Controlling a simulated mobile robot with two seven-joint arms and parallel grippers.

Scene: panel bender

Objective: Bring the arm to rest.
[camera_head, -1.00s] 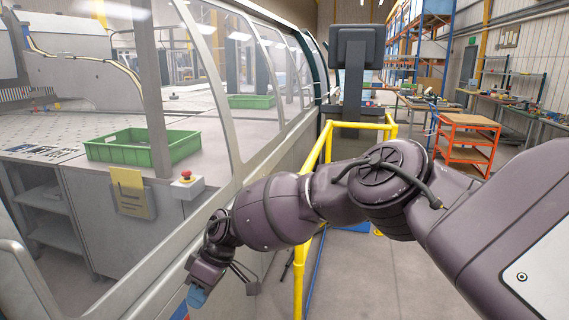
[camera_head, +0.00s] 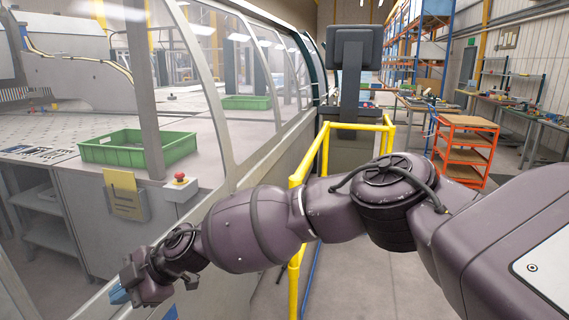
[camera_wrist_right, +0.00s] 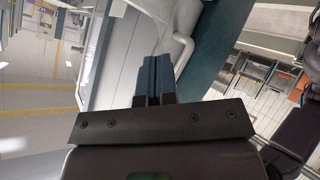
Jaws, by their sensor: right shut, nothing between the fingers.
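My right arm reaches across the head view from the right, bent to the lower left. My right gripper (camera_head: 119,296) is at the end of it, at the lower left in front of the machine's window frame. Its blue fingertips point left. In the right wrist view the two blue fingers (camera_wrist_right: 154,78) lie side by side, shut with nothing between them. My left gripper is not in either view.
The panel bender's glazed enclosure (camera_head: 240,150) fills the left side. A yellow railing (camera_head: 325,150) stands close behind my arm. An orange shelf cart (camera_head: 466,150) is at the right. Floor is open between.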

